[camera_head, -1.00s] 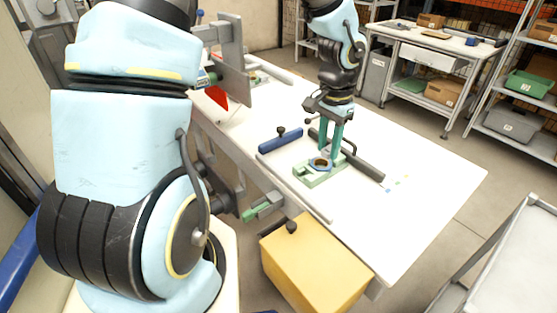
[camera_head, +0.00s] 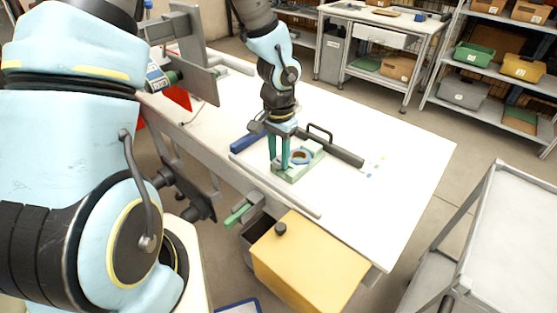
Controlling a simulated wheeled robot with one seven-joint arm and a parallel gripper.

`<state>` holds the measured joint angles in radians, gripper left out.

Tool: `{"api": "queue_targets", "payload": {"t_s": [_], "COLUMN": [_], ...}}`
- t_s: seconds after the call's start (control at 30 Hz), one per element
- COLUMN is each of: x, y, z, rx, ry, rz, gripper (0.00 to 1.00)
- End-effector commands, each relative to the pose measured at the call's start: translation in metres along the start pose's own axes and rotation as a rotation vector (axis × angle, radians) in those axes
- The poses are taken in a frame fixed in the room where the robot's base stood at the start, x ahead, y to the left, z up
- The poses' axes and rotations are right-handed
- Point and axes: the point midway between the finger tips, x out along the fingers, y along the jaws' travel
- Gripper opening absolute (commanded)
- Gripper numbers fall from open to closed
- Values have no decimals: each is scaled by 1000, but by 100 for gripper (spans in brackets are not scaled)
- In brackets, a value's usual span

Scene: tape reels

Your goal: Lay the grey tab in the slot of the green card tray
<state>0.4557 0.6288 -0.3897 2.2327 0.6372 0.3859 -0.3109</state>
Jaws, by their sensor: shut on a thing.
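The green card tray (camera_head: 290,178) lies flat on the white workbench. A blue-grey ring (camera_head: 301,157) with a brown centre sits on it. My gripper (camera_head: 279,168) points down with its teal fingers at the left end of the tray, left of the ring. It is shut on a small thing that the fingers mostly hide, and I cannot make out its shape. I cannot make out the grey tab or the tray's slot at this size. Whether the fingertips touch the tray is unclear.
A dark bar (camera_head: 345,154) with a black handle lies behind and right of the tray, and a blue bar (camera_head: 243,141) to its left. A yellow box (camera_head: 305,262) stands below the bench's front edge. The bench's right part (camera_head: 400,200) is mostly clear.

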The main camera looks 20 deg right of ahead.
Motion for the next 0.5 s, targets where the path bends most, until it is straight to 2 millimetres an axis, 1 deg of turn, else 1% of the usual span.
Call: {"api": "queue_targets", "payload": {"t_s": [0.03,0.1,0.37,0.5], "x": [8,16,17,22], "y": [0,1,0,0], "z": [1,1,0,0], "rx": [1,3,0,0], "ry": [-3,-3,0,0], "rz": [1,1,0,0], "gripper": [0,0,0,0]}}
